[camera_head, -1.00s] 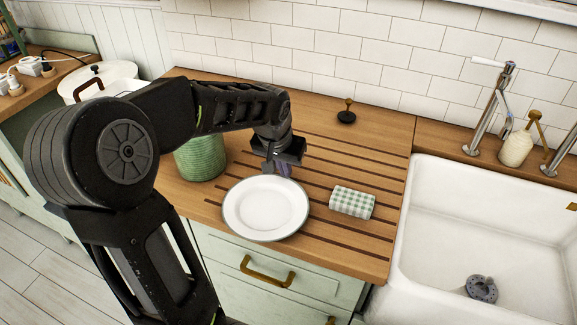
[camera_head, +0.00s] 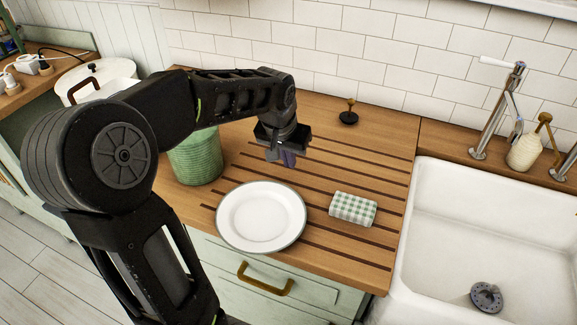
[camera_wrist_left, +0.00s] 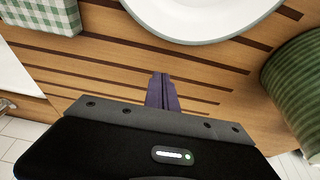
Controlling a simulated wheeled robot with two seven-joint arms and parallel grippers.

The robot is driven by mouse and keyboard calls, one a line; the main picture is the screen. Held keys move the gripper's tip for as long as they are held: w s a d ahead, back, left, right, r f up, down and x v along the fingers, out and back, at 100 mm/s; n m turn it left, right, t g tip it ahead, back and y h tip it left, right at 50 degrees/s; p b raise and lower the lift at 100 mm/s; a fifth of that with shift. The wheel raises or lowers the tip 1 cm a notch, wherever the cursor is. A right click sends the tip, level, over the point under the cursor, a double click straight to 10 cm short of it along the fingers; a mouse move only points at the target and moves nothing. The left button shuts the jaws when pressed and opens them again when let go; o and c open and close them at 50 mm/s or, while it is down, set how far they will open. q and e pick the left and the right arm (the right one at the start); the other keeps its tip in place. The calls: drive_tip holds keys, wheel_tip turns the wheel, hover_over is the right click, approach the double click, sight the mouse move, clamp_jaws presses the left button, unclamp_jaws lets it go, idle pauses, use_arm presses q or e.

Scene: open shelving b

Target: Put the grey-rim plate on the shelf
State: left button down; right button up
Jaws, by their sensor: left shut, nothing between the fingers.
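The white plate with a grey rim (camera_head: 261,217) lies flat on the slatted wooden counter (camera_head: 340,254). It also shows at the top of the left wrist view (camera_wrist_left: 195,14). My left gripper (camera_head: 287,160) is beyond the plate's far edge, above the slats, apart from the plate. Its fingers are together and empty, as the left wrist view (camera_wrist_left: 162,88) shows. My right gripper is in neither view. I cannot make out a shelf in these frames.
A green ribbed pot (camera_head: 196,158) stands left of the plate. A green checked cloth roll (camera_head: 353,208) lies to its right. A black stopper with a brass knob (camera_head: 348,116) sits near the tiled wall. The white sink (camera_head: 480,235) is at the right.

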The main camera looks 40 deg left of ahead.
use_arm(q)
drive_tip(key=v, duration=0.8)
drive_tip(key=shift+s, duration=0.3)
drive_tip(key=shift+d, duration=0.15)
